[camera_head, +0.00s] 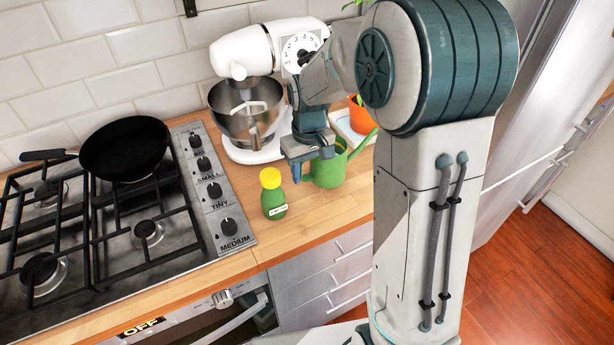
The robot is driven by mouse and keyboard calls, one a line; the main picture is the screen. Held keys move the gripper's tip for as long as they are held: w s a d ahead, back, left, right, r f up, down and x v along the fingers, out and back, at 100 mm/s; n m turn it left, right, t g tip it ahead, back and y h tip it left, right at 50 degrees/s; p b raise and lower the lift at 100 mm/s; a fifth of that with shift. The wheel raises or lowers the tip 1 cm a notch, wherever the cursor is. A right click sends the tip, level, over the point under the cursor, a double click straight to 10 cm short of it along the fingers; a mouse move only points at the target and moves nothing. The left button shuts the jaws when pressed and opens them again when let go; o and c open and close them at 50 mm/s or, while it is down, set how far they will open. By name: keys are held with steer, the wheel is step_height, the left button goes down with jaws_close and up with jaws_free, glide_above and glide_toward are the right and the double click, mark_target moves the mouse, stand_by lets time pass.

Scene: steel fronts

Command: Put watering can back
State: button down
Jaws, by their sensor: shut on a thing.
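A green watering can (328,172) with a spout pointing up to the right is at the front of the wooden counter, right of a small green bottle with a yellow cap. My gripper (297,172) is at the can's left side, shut on it. The arm comes down over the can from the upper right and hides its top left part. I cannot tell whether the can touches the counter or is held just above it.
The green bottle (272,195) stands close left of my gripper. A white stand mixer (255,50) with a steel bowl is behind. An orange pot (361,117) stands on a white tray (342,126) behind the can. A gas hob (150,232) with a black pan (124,146) is left.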

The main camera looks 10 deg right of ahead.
mark_target(307, 177)
steer(key=shift+f, duration=1.45)
steer(key=shift+f, duration=0.2)
steer(key=c, duration=0.9)
jaws_free()
steer(key=shift+o, duration=0.2)
steer(key=shift+r, duration=0.1)
